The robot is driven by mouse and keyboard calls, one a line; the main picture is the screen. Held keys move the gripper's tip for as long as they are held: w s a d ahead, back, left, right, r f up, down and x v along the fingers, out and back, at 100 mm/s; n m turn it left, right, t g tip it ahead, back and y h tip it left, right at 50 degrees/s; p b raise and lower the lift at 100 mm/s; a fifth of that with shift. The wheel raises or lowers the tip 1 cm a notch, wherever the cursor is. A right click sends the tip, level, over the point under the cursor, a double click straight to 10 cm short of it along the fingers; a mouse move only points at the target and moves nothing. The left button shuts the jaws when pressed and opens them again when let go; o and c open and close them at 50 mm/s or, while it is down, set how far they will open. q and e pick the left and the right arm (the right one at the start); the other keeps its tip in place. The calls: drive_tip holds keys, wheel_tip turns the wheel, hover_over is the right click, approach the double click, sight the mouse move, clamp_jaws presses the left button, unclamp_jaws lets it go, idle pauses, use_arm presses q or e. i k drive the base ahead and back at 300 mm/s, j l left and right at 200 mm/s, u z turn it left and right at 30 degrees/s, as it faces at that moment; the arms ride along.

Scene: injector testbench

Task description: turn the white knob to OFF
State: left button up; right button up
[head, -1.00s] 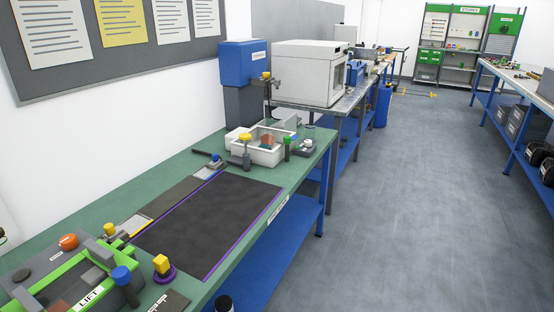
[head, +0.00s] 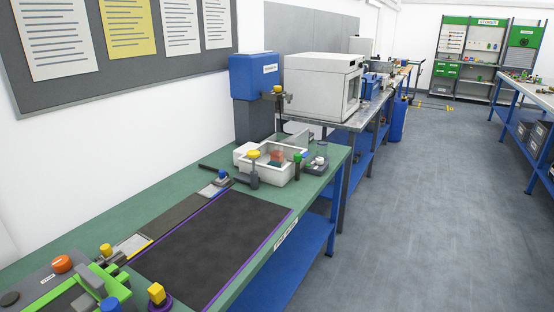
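I cannot make out a knob marked OFF in the head view. A small grey device (head: 317,165) with a whitish round part on top stands at the far right end of the green bench (head: 190,193). It is too small to tell whether that part is the white knob, and no marking on it can be read. Neither of my grippers is in view.
A black mat (head: 212,240) covers the bench's middle. A white bin (head: 283,172) and a blue machine (head: 254,78) stand at its far end. A green-framed fixture (head: 95,283) is at near left. The floor (head: 400,220) to the right is clear.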

sight(320, 160)
drive_tip(key=i+l+u, duration=0.2)
drive_tip(key=u, duration=0.3)
drive_tip(key=i+l+u, duration=0.1)
drive_tip(key=l+u, duration=0.35)
drive_tip(key=j, duration=0.1)
